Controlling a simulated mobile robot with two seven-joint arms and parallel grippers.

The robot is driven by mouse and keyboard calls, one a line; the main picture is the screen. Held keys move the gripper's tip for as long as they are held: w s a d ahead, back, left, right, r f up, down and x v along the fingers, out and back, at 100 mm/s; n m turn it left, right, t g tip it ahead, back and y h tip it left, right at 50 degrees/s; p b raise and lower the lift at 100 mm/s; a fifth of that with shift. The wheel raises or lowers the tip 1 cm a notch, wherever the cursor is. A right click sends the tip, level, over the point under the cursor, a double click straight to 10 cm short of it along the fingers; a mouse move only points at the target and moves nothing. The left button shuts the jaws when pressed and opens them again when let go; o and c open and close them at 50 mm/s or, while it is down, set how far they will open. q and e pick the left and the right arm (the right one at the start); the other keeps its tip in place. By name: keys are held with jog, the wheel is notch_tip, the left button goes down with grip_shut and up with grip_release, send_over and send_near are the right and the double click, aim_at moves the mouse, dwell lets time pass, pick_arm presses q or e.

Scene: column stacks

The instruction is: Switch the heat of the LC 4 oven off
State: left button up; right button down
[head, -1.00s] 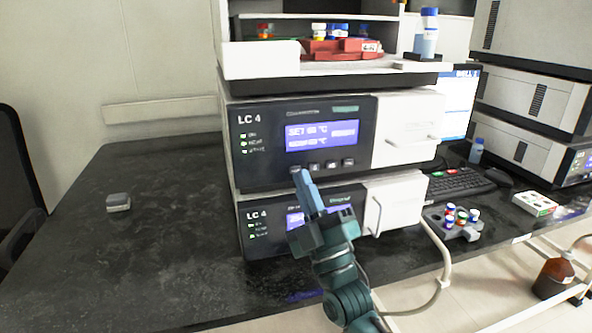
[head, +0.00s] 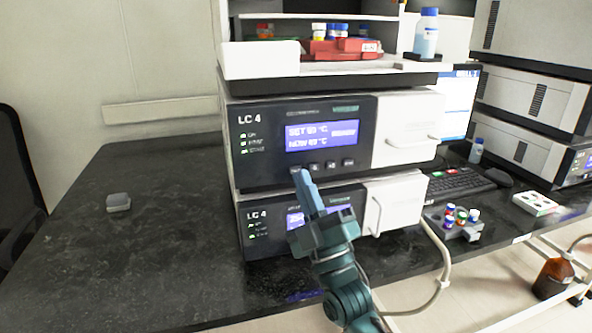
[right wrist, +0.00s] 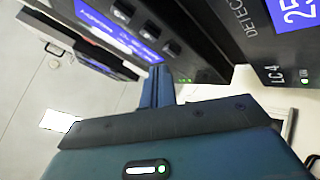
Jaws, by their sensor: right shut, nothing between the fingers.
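The upper LC 4 oven (head: 270,172) has a dark front panel with a lit blue display (head: 321,135). The display has a SET line and a NOW line in °C; the digits are blurred. Small status lights (head: 243,143) sit to its left; the top one looks green, the others are too small to tell. A row of small buttons (head: 331,165) lies under the display. My right gripper (head: 303,176) is shut and empty, its tip at the left end of this row; contact cannot be told. Its fingers (right wrist: 160,82) show close to the panel in the right wrist view.
A second LC 4 unit (head: 262,242) is directly below, partly behind my gripper. A shelf with a red rack (head: 340,50) and a bottle (head: 426,35) is on top. The dark bench (head: 150,220) is mostly clear to the left; a vial holder (head: 460,230) and keyboard (head: 460,185) are right.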

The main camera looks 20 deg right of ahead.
dwell(0.3)
jog(key=shift+w, duration=0.45)
jog(key=shift+w, duration=0.4)
dwell(0.5)
jog(key=shift+s, duration=0.15)
jog(key=shift+s+p, duration=0.35)
jog(key=shift+s, duration=0.35)
jog(key=s+p, duration=0.1)
jog(key=s, duration=0.4)
jog(key=shift+d+p, duration=0.1)
jog(key=shift+p, duration=0.3)
